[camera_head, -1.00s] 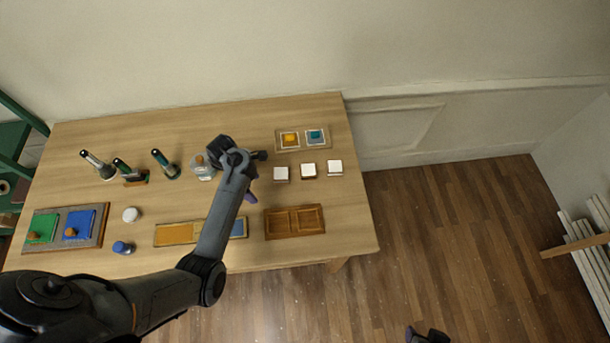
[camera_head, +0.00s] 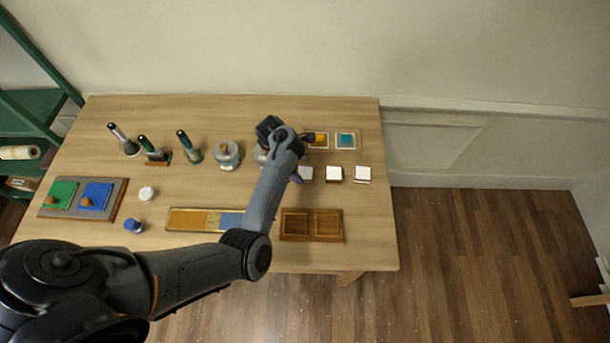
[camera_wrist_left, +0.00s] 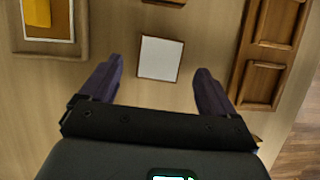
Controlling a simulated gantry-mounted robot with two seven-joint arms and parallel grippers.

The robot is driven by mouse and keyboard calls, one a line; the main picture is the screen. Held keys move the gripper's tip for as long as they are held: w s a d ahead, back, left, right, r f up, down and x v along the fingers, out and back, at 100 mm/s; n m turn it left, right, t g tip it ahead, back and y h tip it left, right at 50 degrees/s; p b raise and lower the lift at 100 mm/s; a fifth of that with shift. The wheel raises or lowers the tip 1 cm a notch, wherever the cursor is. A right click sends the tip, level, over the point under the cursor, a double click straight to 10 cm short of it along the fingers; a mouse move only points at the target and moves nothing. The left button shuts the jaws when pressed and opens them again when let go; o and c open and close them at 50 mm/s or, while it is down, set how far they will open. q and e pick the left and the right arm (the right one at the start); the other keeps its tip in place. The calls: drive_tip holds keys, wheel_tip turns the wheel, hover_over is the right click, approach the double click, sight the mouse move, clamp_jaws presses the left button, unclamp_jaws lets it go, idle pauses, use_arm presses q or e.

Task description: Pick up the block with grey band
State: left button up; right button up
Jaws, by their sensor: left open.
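Three white-topped blocks stand in a row on the right part of the table: a left block (camera_head: 305,173), a middle block (camera_head: 334,174) and a right block (camera_head: 363,175). I cannot make out a grey band on any of them. My left gripper (camera_head: 304,158) is open and empty, by the left end of the row. In the left wrist view, a white square block top (camera_wrist_left: 160,58) shows between and beyond its spread purple fingers, with clear gaps on both sides. My right gripper is out of view.
In front is a brown two-compartment wooden tray (camera_head: 312,238). A coloured strip board (camera_head: 190,229), several dark-topped upright tools and a green-and-blue board (camera_head: 73,209) are further left. Bare table (camera_head: 350,115) shows behind.

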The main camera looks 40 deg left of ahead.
sight(304, 172)
use_arm(q)
drive_tip(key=b+x, duration=0.1)
drive_tip(key=x, duration=0.3)
drive_tip(key=shift+f, duration=0.15)
drive_tip(key=c, duration=1.1)
drive_tip(key=shift+o, duration=0.2)
drive_tip(key=shift+a, duration=0.1)
